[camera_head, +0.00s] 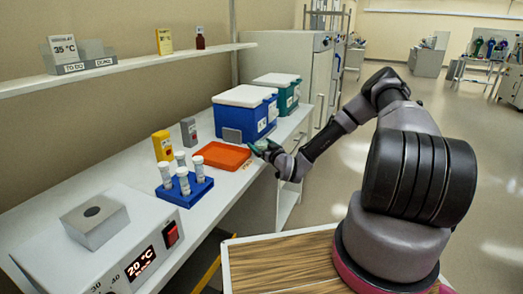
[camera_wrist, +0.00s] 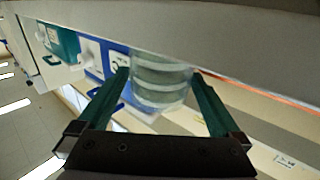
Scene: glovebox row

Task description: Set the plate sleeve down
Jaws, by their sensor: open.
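The plate sleeve (camera_wrist: 160,80), a clear, ribbed round stack, shows in the wrist view between the two fingers of my gripper (camera_wrist: 162,98). The fingers are open, one on each side of it; I cannot tell whether either touches it. In the head view my gripper (camera_head: 265,150) is at the bench's front edge, just right of the orange tray (camera_head: 220,156) and in front of the blue box. The sleeve is too small there to make out clearly, and its underside cannot be seen.
A blue box (camera_head: 240,118) and a green box (camera_head: 283,92), both with white lids, stand behind. A blue rack (camera_head: 185,192) with white-capped tubes, yellow and grey small blocks and a heater (camera_head: 100,245) stand nearer. A shelf (camera_head: 130,68) runs above.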

